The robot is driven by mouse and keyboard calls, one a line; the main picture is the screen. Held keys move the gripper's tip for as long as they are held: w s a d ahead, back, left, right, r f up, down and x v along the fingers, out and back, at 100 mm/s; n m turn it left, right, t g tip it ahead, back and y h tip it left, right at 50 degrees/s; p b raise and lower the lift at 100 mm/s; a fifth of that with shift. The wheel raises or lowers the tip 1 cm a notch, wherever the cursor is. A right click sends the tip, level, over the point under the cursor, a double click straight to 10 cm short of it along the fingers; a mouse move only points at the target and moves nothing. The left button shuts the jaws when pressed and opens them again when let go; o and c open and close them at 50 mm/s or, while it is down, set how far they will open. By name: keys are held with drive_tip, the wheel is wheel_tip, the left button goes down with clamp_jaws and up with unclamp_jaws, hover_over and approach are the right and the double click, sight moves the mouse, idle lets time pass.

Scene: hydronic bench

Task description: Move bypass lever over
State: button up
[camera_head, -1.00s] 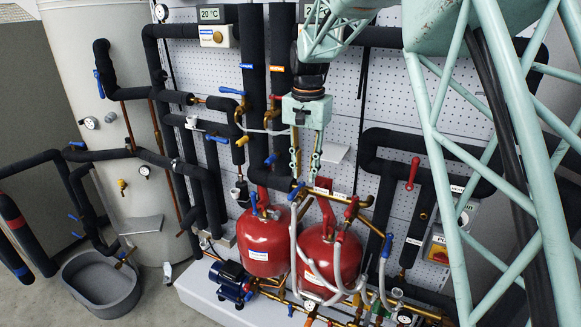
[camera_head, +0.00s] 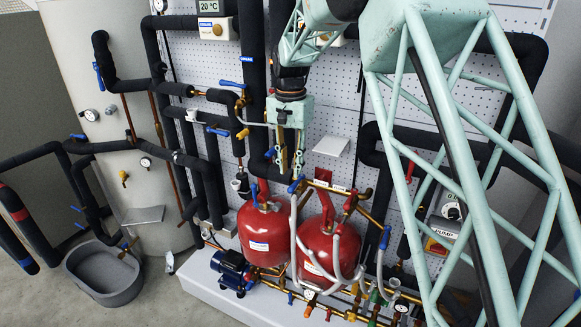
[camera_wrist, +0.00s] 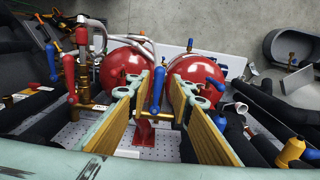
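My gripper (camera_head: 290,165) points down in front of the pipe wall, above the gap between the two red tanks. Its fingers are apart, with yellowish inner pads (camera_wrist: 152,95). In the wrist view a blue lever (camera_wrist: 157,90) shows between the fingers; I cannot tell whether either finger touches it. In the head view a blue lever (camera_head: 295,186) sits just below the fingertips, near the brass piping above the tanks. No readable label marks which lever is the bypass one. A red lever (camera_head: 411,170) stands further right, partly behind my arm.
Two red tanks (camera_head: 267,232) (camera_head: 328,250) stand below. Black insulated pipes (camera_head: 252,75) crowd the wall. A grey tub (camera_head: 105,295) is on the floor at left.

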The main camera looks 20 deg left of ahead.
sight(291, 187)
drive_tip(key=shift+f, duration=0.2)
drive_tip(key=shift+f+b, duration=1.85)
drive_tip(key=shift+f, duration=1.85)
drive_tip(key=shift+c, duration=0.3)
drive_tip(key=c, duration=0.4)
drive_tip(key=shift+o, duration=0.2)
drive_tip(key=shift+d, duration=0.1)
drive_tip(key=w+d+n, duration=0.8)
drive_tip(key=d+n, duration=0.2)
drive_tip(key=n, duration=0.8)
drive_tip(key=shift+w+d+r+n, duration=0.2)
drive_tip(key=shift+w+d+n, duration=0.1)
drive_tip(key=shift+n, duration=0.1)
